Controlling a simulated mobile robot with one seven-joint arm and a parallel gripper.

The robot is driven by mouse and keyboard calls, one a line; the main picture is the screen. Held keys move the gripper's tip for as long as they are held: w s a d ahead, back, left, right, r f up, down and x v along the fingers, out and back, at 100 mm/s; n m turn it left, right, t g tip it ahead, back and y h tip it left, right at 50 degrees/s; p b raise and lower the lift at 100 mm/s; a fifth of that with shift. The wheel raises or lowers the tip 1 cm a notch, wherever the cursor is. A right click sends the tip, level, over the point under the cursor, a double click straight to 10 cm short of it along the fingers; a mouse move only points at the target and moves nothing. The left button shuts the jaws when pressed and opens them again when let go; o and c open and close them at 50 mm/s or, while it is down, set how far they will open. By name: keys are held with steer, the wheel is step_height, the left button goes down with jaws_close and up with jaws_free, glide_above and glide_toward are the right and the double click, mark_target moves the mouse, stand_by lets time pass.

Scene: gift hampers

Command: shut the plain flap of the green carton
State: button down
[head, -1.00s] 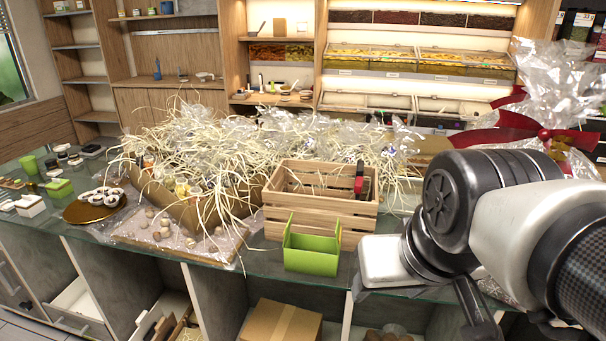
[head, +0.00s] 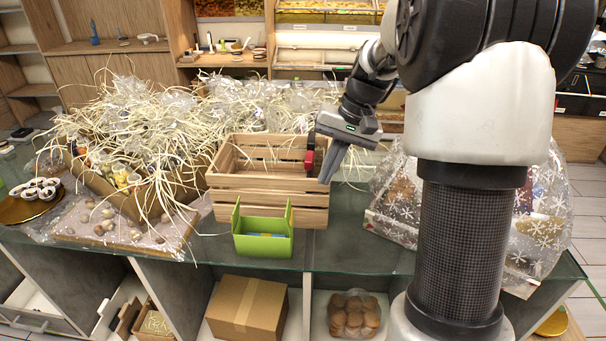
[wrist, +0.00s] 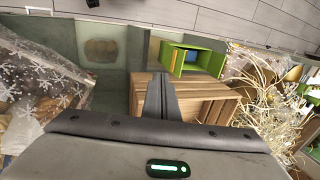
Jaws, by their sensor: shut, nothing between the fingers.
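The green carton (head: 263,243) stands on the glass counter in front of the wooden crate. Its top is open, with green flaps standing up at its left and right ends. Something blue and yellow shows inside it. The carton also shows in the wrist view (wrist: 190,62), open toward the camera. My gripper (head: 326,181) is shut and empty, above and to the right of the carton, by the crate's right end. Its fingers also show in the wrist view (wrist: 155,78), apart from the carton.
The slatted wooden crate (head: 270,190) stands right behind the carton, with a red and black item (head: 310,153) at its rim. Pale straw and clear wrap (head: 140,130) spread to the left. A snowflake-patterned wrapped hamper (head: 395,205) stands to the right. The glass counter (head: 340,240) is clear right of the carton.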

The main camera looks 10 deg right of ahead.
steer(key=b, duration=0.1)
glide_toward(290, 218)
step_height(290, 218, down, 3)
steer(key=d, duration=0.3)
steer(key=a, duration=0.1)
steer(key=a+f, duration=0.1)
steer(key=a, duration=0.2)
steer(key=shift+w+f, duration=0.2)
steer(key=shift+w, duration=0.2)
steer(key=shift+a+r, duration=0.1)
